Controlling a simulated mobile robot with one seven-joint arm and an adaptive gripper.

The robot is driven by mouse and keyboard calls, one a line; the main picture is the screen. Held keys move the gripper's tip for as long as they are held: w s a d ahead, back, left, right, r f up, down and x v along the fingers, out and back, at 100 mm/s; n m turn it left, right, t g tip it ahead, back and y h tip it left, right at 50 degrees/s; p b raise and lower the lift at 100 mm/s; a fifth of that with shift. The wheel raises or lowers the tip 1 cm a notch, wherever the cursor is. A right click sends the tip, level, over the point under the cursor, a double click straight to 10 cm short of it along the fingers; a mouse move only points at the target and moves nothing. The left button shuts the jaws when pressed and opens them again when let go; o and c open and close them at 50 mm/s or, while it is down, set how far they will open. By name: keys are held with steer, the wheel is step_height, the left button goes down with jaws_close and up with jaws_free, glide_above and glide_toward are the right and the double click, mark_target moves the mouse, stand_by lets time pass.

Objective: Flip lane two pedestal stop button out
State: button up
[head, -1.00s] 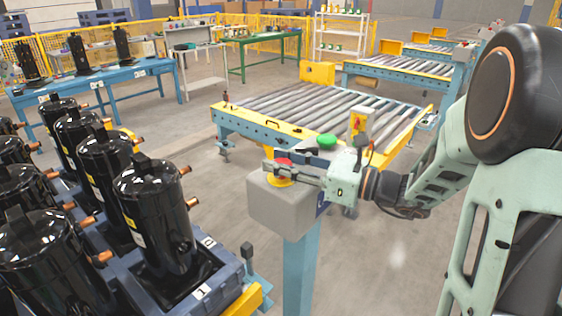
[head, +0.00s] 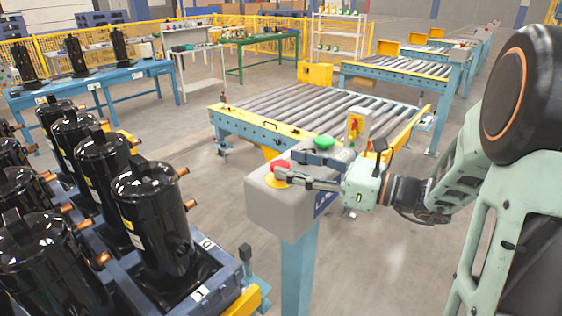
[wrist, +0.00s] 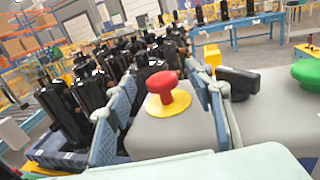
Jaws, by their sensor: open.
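The red mushroom stop button (head: 280,167) sits on a yellow ring on top of the grey pedestal box (head: 285,207), which stands on a blue post. It also shows in the wrist view (wrist: 163,86), with its red head and neck above the yellow disc. My gripper (head: 285,170) is open at the pedestal top, its fingers reaching left beside the button. In the wrist view, one finger is left of the button and the other right of it. I cannot tell whether either finger touches it. A green button (head: 324,142) and a black knob (wrist: 238,80) are on the same box.
A pallet (head: 217,293) of several black compressors stands left of the pedestal. A roller conveyor (head: 308,108) with a yellow edge lies behind it. Floor right of the post is clear.

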steer(key=v, duration=0.8)
